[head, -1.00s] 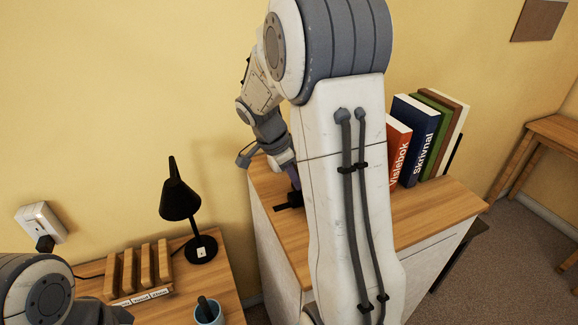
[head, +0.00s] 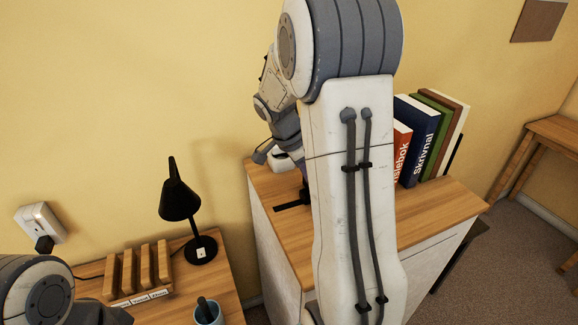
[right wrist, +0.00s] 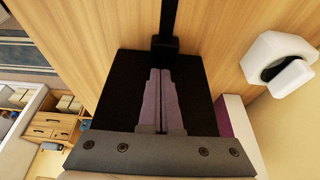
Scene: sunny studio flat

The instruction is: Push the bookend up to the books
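The books, a red one (head: 401,152), a blue one (head: 417,142) and several more, stand in a row on the cabinet top (head: 440,215). The black bookend (head: 291,204) is to their left, mostly behind my right arm in the head view. In the right wrist view its black plate (right wrist: 125,95) fills the middle, with a narrow black bar (right wrist: 168,18) running up. My right gripper (right wrist: 161,72) has its fingers together, holding nothing, in front of the plate; contact is unclear. The gap between bookend and books is hidden. My left gripper is out of view.
A white object (right wrist: 270,55) stands near the wall, close to the bookend. A black upright (head: 453,154) is at the row's right end. A lower desk at left holds a black lamp (head: 180,200), a wooden rack (head: 140,275) and a cup (head: 208,313).

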